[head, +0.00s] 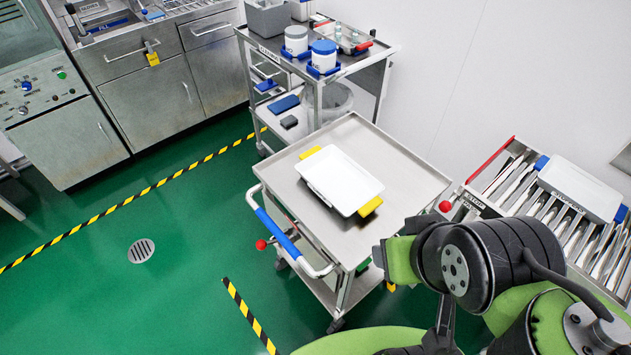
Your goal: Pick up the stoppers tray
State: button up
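A white rectangular tray (342,180) with yellow end handles lies on top of the steel cart (405,180) in the middle of the view. A second white tray or box (580,187) with blue ends rests on the roller rack at the right. No label tells me which of the two is the stoppers tray. My arm fills the lower right, in front of the cart's right corner and apart from both trays. I cannot make out my gripper's fingers; they are hidden or outside the picture.
The cart has a blue-gripped handle (279,234) on its near left side. A second cart (350,68) behind holds blue-and-white containers. Steel cabinets (150,90) line the back left. The roller rack (540,205) stands right. Green floor is open at left, with striped tape.

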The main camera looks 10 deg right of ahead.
aim_at(599, 203)
jog(key=z, duration=1.95)
jog(key=i+l+u, duration=0.1)
jog(key=i+u, duration=0.3)
jog(key=i+l+u, duration=0.2)
jog(key=u, duration=0.2)
jog(key=i+l+u, duration=0.4)
